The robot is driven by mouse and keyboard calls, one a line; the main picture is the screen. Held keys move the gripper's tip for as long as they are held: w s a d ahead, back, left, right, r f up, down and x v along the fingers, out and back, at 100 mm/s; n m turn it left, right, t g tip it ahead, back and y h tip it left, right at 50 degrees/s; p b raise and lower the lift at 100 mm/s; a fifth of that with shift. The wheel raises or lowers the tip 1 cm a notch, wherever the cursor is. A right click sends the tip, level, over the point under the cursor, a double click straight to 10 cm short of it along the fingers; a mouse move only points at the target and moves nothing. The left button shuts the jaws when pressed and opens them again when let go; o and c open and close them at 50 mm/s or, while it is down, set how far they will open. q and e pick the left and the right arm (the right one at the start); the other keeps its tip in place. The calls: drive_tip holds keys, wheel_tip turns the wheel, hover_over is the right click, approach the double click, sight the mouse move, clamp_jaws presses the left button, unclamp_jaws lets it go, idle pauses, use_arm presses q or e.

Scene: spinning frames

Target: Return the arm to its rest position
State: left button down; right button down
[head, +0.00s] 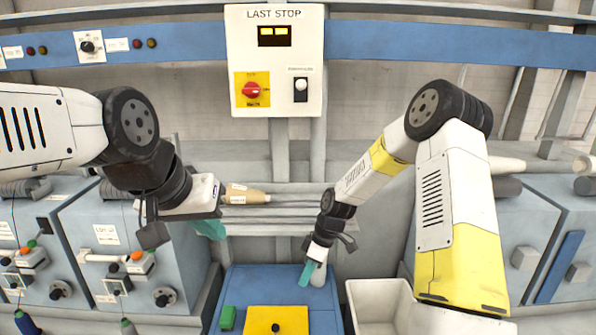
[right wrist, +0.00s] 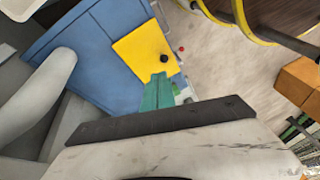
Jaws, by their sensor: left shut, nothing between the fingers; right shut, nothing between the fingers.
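My right arm reaches in from the right in the head view, bent at the elbow. My right gripper (head: 306,276) points down over the back right part of a blue surface (head: 240,283). Its teal fingers are shut with nothing between them; they also show in the right wrist view (right wrist: 158,93). My left arm comes in from the left. My left gripper (head: 210,229) has teal fingers, shut and empty, in front of the spinning frame and higher than the blue surface. Part of the left fingers is hidden behind the wrist.
A white bin (head: 372,292) stands to the right. A panel marked LAST STOP (head: 275,95) with a red switch (head: 251,90) hangs behind. Grey-blue machine units flank both sides.

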drive_tip(key=s+d+r+m+t+h, duration=0.1)
drive_tip(key=s+d+r+m+t, duration=0.2)
drive_tip(key=r, duration=0.8)
drive_tip(key=s+d+r+m+t+h, duration=0.1)
drive_tip(key=s+d+r+m, duration=0.35)
drive_tip(key=r, duration=0.65)
drive_tip(key=s+d+r+m+t, duration=0.1)
drive_tip(key=s+d+r+m, duration=0.1)
drive_tip(key=s, duration=0.5)
drive_tip(key=s+d+r+m+t, duration=0.2)
drive_tip(key=s+r+m, duration=0.2)
drive_tip(key=s+r, duration=0.3)
drive_tip(key=shift+d+r+m, duration=0.25)
drive_tip(key=shift+m, duration=0.1)
